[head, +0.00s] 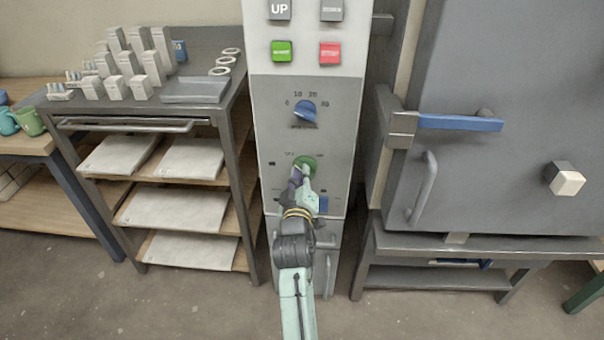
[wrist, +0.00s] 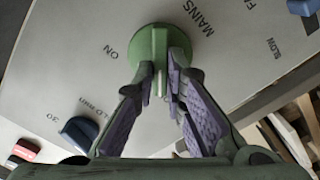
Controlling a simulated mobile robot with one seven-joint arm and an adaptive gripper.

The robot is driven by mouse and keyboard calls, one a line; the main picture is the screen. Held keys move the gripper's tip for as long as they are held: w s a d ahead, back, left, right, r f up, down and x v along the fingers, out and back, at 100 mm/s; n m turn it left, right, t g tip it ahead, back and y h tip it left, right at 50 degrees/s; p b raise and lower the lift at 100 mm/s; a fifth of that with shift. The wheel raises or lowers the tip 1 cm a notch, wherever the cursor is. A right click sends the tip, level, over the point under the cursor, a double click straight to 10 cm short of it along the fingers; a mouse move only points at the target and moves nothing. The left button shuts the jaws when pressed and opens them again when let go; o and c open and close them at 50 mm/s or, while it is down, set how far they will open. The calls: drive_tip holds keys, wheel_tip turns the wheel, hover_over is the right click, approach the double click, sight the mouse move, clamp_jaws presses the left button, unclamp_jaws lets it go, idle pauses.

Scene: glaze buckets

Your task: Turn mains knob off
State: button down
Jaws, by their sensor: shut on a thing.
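The mains knob is a round green knob (wrist: 150,48) with a raised grip bar, set on the grey control panel (wrist: 75,60). It also shows in the head view (head: 309,161), partly covered by my gripper. My gripper (wrist: 160,88) has its two purple-padded fingers on either side of the knob's bar, shut on it. In the wrist view the word MAINS is printed above right of the knob and ON to its left. In the head view my gripper (head: 301,174) reaches the panel from below. The OFF label cannot be made out.
A blue dial (head: 305,112) sits above the green knob, with green (head: 282,51) and red (head: 330,53) buttons higher up. A grey kiln (head: 520,110) with a blue-handled latch (head: 460,123) stands at the right. A shelf rack (head: 243,130) with white slabs stands at the left.

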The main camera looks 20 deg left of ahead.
idle(0.4)
drive_tip(key=c, duration=1.6)
unclamp_jaws()
drive_tip(key=shift+c, duration=0.2)
drive_tip(key=v, duration=0.7)
drive_tip(key=shift+s, duration=0.3)
